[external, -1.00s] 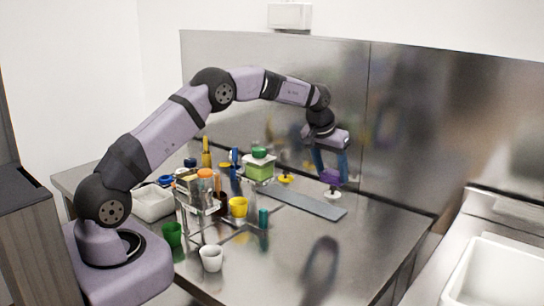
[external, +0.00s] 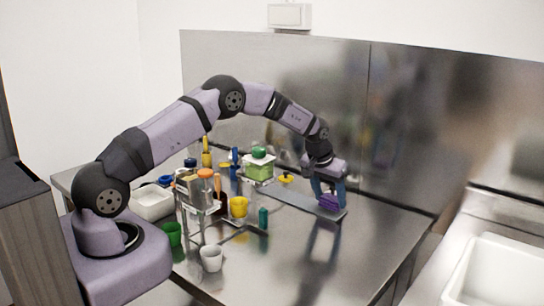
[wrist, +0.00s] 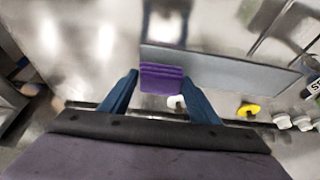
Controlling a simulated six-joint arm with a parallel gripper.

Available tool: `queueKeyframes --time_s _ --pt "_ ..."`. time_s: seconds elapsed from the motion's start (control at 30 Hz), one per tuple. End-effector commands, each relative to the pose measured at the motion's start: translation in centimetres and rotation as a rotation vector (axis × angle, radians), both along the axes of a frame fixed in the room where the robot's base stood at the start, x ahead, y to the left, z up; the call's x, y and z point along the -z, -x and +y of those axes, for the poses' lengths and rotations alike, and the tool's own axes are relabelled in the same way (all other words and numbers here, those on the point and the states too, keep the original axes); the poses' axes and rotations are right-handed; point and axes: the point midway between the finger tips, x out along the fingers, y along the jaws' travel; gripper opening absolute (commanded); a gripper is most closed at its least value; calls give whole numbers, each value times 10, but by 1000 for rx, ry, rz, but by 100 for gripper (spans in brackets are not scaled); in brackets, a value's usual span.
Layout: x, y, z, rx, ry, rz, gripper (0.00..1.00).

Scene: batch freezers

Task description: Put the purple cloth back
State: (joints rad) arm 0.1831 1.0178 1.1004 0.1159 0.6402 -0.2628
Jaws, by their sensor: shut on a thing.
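The purple cloth (external: 329,202) is a small folded block. My gripper (external: 329,191) is shut on it, with the cloth between the two blue fingers. In the wrist view the cloth (wrist: 161,78) sits between the fingertips, overlapping the near edge of a long grey board (wrist: 235,72). In the external view the cloth is low at the right end of this board (external: 285,200). I cannot tell whether it touches the board.
A white knob-like piece (wrist: 176,102) and a yellow one (wrist: 248,109) stand near the board. Several bottles, a yellow cup (external: 238,207), a white cup (external: 211,258) and a green cup (external: 172,233) crowd the left. The steel table's front right is clear.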

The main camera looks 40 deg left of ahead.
Motion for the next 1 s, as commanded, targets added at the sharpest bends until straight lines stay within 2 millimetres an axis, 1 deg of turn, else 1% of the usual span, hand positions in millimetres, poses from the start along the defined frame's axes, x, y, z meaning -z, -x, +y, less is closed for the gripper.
queueKeyframes --time_s 0.13,0.57,0.6,0.63,0.67,1.0 --pt "13 0 0 0 0 0 35" --pt "20 0 0 0 0 -1 35" --pt "19 0 0 0 0 -1 65" --pt "18 0 0 0 0 -1 72" --pt "18 0 0 0 0 -1 74" --pt "17 0 0 0 0 -1 74"
